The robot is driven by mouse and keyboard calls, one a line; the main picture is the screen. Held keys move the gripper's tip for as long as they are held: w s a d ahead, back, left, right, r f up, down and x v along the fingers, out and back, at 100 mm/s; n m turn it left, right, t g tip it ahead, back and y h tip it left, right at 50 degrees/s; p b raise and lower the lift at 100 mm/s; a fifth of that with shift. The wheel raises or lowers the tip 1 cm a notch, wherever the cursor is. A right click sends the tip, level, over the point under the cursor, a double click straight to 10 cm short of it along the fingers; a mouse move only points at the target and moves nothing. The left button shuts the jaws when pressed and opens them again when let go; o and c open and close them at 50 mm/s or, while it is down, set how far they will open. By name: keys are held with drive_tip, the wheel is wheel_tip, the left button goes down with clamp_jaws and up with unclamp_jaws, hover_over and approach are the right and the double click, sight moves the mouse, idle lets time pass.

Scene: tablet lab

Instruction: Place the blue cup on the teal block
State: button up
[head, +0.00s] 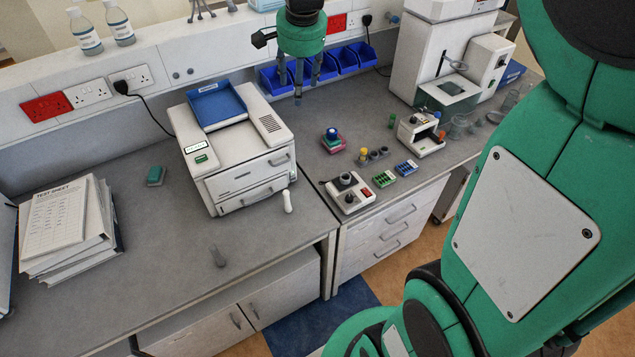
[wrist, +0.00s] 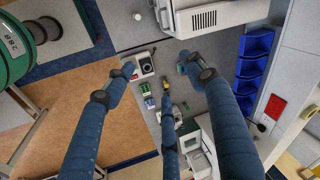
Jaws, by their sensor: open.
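A small blue round thing (head: 332,132), which looks like the blue cup, sits on a low pink and dark stack (head: 334,146) on the right bench. The layers of the stack are too small to tell apart well. A teal block (head: 155,175) lies on the left bench, left of the white machine. My gripper (head: 299,88) hangs above the bench in front of the blue bins, up and left of the blue thing, with fingers pointing down. In the wrist view my gripper (wrist: 163,76) has its fingers spread and nothing between them. The right finger hides part of the bench there.
A white machine with a blue tray (head: 216,107) stands left of my gripper. A small white device (head: 350,194), green and blue racks (head: 385,179) and glassware (head: 460,125) stand on the right bench. Papers (head: 62,225) lie far left. The left bench front is mostly clear.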

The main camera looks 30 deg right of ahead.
drive_tip(key=s+a+n+t, duration=0.1)
drive_tip(key=s+a+n, duration=0.3)
drive_tip(key=s, duration=0.5)
drive_tip(key=s+a+f+n, duration=0.1)
drive_tip(key=s+a+n, duration=0.2)
drive_tip(key=s, duration=0.7)
drive_tip(key=s+a+n+t, duration=0.1)
drive_tip(key=s+a+n, duration=0.3)
drive_tip(key=s, duration=0.5)
drive_tip(key=shift+s+a+f+n+t+y, duration=0.25)
drive_tip(key=shift+s+a+n+t+y, duration=0.05)
drive_tip(key=shift+s+n, duration=0.1)
drive_tip(key=shift+f, duration=0.15)
wheel_tip(320, 180, down, 14)
drive_tip(key=b, duration=1.4)
